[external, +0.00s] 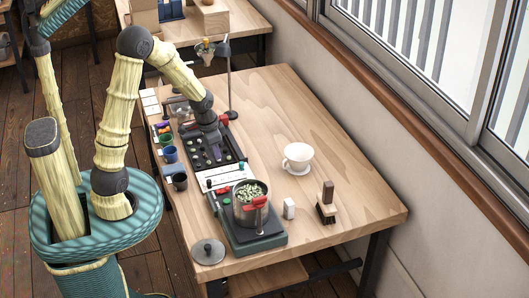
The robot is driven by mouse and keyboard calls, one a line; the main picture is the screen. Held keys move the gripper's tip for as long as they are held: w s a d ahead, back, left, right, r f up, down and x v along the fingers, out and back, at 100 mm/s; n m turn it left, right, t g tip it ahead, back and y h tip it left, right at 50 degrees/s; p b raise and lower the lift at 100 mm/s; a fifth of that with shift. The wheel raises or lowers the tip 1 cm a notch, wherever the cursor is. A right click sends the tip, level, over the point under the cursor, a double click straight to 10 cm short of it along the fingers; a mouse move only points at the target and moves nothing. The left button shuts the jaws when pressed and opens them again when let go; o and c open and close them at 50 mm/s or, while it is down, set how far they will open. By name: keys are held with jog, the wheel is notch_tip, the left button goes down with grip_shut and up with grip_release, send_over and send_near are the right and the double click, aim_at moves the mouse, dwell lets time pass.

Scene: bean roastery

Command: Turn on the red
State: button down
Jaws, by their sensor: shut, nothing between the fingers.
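My gripper (215,150) is shut and points down over the black panel (228,136) with small knobs or buttons. It holds nothing that I can see; whether its tip touches the panel cannot be told. Several red parts show: a small red piece (222,190) at the green-grey burner unit's back left corner, red handles (257,202) on the metal pot, and a red piece (224,117) near the black panel's far end. My wrist hides part of the panel. The frame does not show which red part is a switch or whether it is on.
The pot (243,214) of greenish beans stands on the burner unit (262,242). A white panel (222,175) lies behind it. A lid (208,251), coloured cups (170,154), a white dripper (298,158), a brush (327,205) and a stand (229,75) surround.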

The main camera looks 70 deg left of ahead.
aim_at(227, 187)
jog(key=f, duration=0.4)
jog(key=w+f, duration=0.1)
jog(key=f, duration=0.4)
jog(key=w+f, duration=0.1)
jog(key=f, duration=0.3)
jog(key=shift+w+f, duration=0.2)
jog(key=shift+f, duration=0.15)
jog(key=shift+w+f+g, duration=0.15)
jog(key=shift+w+g, duration=0.05)
jog(key=shift+g, duration=0.1)
jog(key=shift+f, duration=0.15)
jog(key=shift+s, duration=0.1)
